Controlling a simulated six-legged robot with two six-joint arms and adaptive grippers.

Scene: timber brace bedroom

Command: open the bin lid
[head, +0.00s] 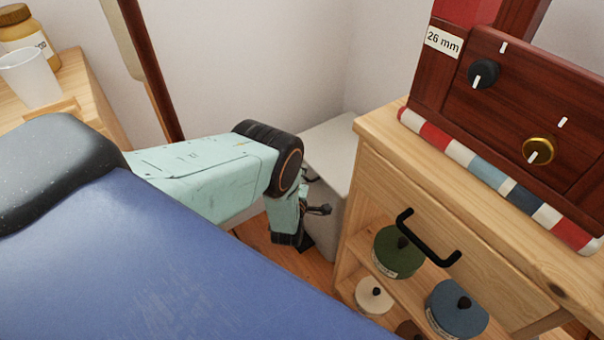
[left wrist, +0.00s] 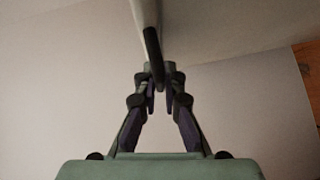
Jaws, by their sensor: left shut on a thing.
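The bin (head: 326,215) is a pale grey box in the corner, between the bed and the wooden cabinet. Its whitish lid (head: 330,142) lies across the top; my arm hides part of the near edge, and I cannot tell if there is a gap beneath it. My left gripper (head: 318,209) is at the bin's near side, mostly hidden behind my wrist. In the left wrist view, its fingers (left wrist: 160,88) are shut on a dark handle (left wrist: 153,55), which sits at the end of a pale strip coming from above. My right gripper is not in view.
The wooden cabinet (head: 385,165) with a black drawer handle (head: 425,240) and lidded pots stands close on the right. The blue bed (head: 170,270) fills the lower left. A wooden post (head: 150,65) and a side table (head: 85,90) are behind. A narrow floor strip (head: 270,250) shows between.

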